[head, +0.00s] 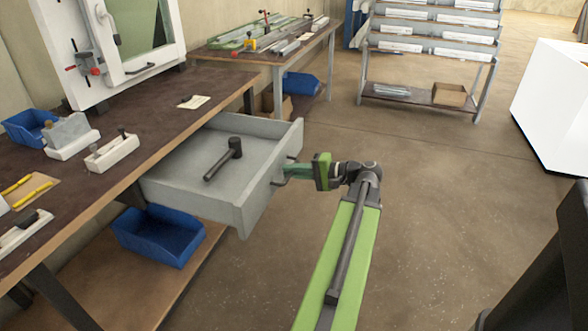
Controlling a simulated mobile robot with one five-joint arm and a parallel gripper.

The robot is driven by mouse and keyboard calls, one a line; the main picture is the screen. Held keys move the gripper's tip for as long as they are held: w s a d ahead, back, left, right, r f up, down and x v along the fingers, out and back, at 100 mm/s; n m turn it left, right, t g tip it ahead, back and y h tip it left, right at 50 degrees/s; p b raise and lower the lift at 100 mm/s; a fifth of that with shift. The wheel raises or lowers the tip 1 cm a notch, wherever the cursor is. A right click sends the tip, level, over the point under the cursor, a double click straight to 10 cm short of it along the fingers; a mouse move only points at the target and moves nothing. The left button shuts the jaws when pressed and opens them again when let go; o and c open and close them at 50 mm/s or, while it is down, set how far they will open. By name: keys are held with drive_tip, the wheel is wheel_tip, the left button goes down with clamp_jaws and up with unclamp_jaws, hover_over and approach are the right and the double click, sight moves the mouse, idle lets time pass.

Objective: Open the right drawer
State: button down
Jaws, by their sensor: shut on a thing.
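The right drawer (185,190) is a grey drawer under the brown workbench, and it stands pulled well out. A dark mallet-like tool (228,155) lies inside it. The drawer's dark handle (279,182) is on its front panel, at the right. My gripper (286,174) is shut on the handle, with its green and black body to the right of the drawer front. The fingertips are small in this view and partly hide the handle.
The workbench (150,105) carries a white-framed window, a blue bin and small blocks. A blue bin (160,236) sits on the lower shelf below the drawer. A second bench (240,58) and a rack (430,50) stand behind.

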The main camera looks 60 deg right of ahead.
drive_tip(key=shift+a, duration=0.2)
drive_tip(key=c, duration=1.5)
unclamp_jaws()
drive_tip(key=shift+c, duration=0.2)
drive_tip(key=shift+o, duration=0.2)
drive_tip(key=shift+s+d, duration=0.1)
drive_tip(key=p+v, duration=0.3)
drive_tip(key=v, duration=1.4)
drive_tip(key=shift+s, duration=0.15)
